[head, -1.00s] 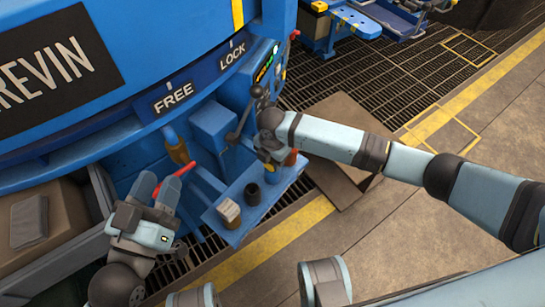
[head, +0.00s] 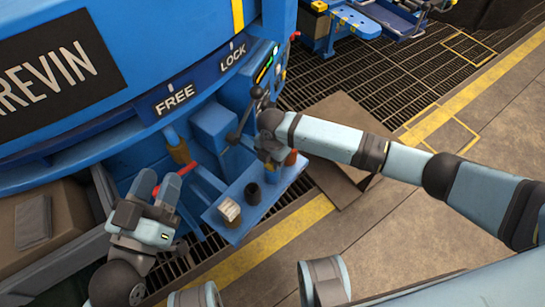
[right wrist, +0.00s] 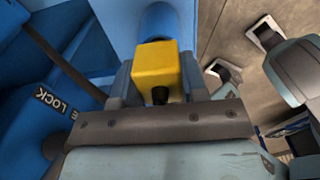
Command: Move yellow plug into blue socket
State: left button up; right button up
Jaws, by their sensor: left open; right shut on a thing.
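The yellow plug (right wrist: 157,68) sits between the fingers of my right gripper (right wrist: 155,85) in the right wrist view, and the gripper is shut on it. A blue cylindrical part (right wrist: 160,20), which may be the blue socket, lies right behind the plug. I cannot tell whether the two touch. My left gripper (head: 158,188) is open and empty beside a red bar (head: 187,169) at the lower front of the machine.
A dark lever (head: 243,120) stands by the panel near the LOCK label (head: 232,57). Brown sheets (head: 340,185) lie on the floor grating.

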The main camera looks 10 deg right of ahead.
jog(key=shift+f, duration=0.6)
dwell(0.3)
jog(key=o, duration=0.7)
